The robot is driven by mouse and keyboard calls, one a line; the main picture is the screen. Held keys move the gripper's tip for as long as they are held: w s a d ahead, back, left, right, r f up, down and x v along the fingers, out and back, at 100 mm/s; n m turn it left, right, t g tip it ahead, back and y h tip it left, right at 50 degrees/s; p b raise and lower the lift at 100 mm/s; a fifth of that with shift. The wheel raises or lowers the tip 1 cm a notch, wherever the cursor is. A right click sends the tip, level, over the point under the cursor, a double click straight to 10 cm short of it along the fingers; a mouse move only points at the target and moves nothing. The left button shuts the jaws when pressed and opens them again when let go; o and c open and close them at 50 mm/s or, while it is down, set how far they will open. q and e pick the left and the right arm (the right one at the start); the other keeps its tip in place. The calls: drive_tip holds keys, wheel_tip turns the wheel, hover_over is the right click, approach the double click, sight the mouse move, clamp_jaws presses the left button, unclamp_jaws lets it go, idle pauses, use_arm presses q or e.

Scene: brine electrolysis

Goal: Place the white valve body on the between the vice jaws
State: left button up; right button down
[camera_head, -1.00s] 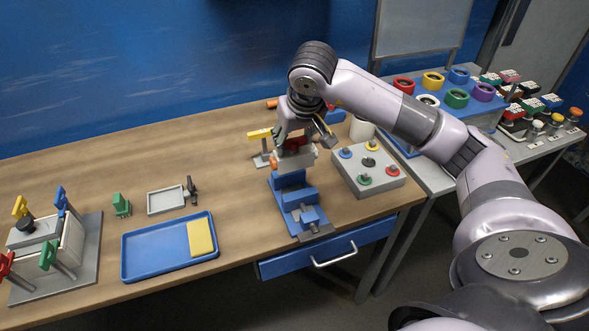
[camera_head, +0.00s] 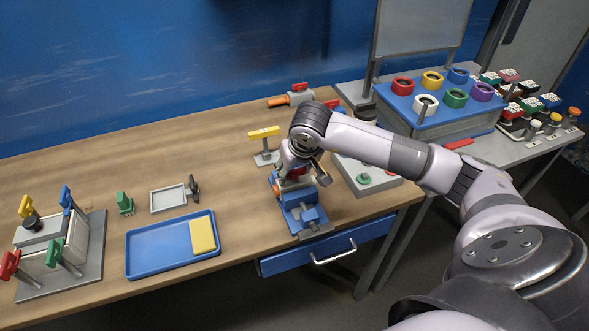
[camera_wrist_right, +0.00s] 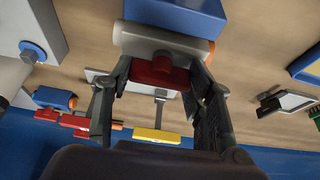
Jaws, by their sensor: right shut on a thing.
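The white valve body (camera_wrist_right: 150,42) has a red handle (camera_wrist_right: 158,72) and an orange end (camera_wrist_right: 211,50). My right gripper (camera_wrist_right: 158,75) is shut on it, with one finger on each side of the red handle. In the head view my right gripper (camera_head: 296,172) points down at the blue vice (camera_head: 303,213) near the table's front edge. The valve sits low at the back part of the vice, mostly hidden by the gripper. In the wrist view a blue block of the vice (camera_wrist_right: 178,14) lies right against the valve. Whether it rests between the jaws is hidden. My left gripper is not in view.
A yellow-handled valve (camera_head: 264,134) stands behind the vice, and a red and orange valve (camera_head: 291,97) lies farther back. A grey box (camera_head: 365,178) is close on the right. A blue tray (camera_head: 150,263) lies to the left, with bare table between.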

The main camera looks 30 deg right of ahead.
drive_tip(key=c, duration=1.2)
unclamp_jaws()
drive_tip(key=shift+f, duration=0.15)
drive_tip(key=o, duration=0.5)
drive_tip(key=shift+c, duration=0.2)
drive_tip(key=shift+r, duration=0.3)
drive_tip(key=shift+s+r, duration=0.1)
drive_tip(key=shift+r, duration=0.25)
drive_tip(key=b+v, duration=0.1)
drive_tip(key=v, duration=1)
drive_tip(key=shift+s, duration=0.2)
drive_tip(key=shift+a, duration=0.1)
